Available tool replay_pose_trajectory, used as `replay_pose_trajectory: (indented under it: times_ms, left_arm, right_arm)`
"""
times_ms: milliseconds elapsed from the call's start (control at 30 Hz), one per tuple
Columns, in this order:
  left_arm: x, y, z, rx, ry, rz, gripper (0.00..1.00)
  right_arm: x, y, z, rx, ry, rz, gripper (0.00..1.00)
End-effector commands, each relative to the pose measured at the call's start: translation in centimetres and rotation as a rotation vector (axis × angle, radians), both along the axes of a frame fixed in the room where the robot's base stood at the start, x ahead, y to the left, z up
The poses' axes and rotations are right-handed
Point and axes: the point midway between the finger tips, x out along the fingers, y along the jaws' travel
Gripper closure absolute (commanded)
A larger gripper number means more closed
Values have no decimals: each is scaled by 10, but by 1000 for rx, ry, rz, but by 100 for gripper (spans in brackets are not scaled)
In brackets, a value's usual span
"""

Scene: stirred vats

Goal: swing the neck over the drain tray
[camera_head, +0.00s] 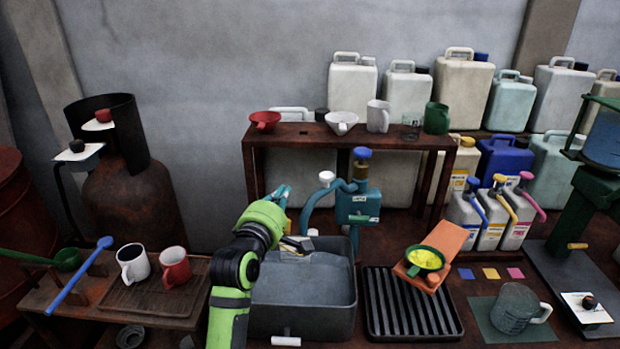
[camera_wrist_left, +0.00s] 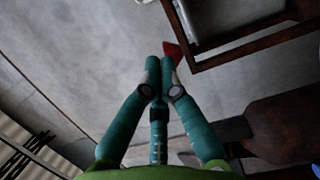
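The neck (camera_head: 311,208) is a bent teal pipe. It reaches left from a teal pump body (camera_head: 357,207) with a blue top knob, and a white ball knob (camera_head: 326,177) sits above its bend. Its lower end hangs over the back of the grey basin (camera_head: 300,322). The drain tray (camera_head: 413,308) is black and ribbed, to the right of the basin. My left gripper (camera_head: 281,194) is left of the neck, apart from it in the picture. In the left wrist view my gripper (camera_wrist_left: 160,68) has its teal fingertips together, nothing visible between them. My right gripper is not in view.
An orange holder (camera_head: 444,247) with a green bowl of yellow matter (camera_head: 424,259) stands at the drain tray's back right. A dark shelf (camera_head: 350,138) with funnels and jugs rises behind the pump. Mugs sit on a wooden tray (camera_head: 150,295) at left; a glass mug (camera_head: 516,308) stands right.

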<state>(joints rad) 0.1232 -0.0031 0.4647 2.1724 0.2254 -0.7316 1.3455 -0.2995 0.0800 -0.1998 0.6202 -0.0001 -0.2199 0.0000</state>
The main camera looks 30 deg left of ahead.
Motion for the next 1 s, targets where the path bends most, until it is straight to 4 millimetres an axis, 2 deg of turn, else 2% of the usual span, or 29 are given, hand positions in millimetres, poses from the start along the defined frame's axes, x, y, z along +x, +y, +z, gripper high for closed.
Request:
replay_pose_trajectory:
  times_ms: [167,633,700,800,1000]
  left_arm:
    - [17,5,2,1,0,-1,100]
    - [96,31,2,3,3,0,100]
    - [94,15,3,-2,3,-4,100]
    - [93,2,3,-2,2,-3,100]
    - [93,-9,1,2,1,0,100]
  right_arm:
    - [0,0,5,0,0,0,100]
    - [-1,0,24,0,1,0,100]
    - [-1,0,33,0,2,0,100]
    - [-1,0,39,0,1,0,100]
    - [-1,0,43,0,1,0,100]
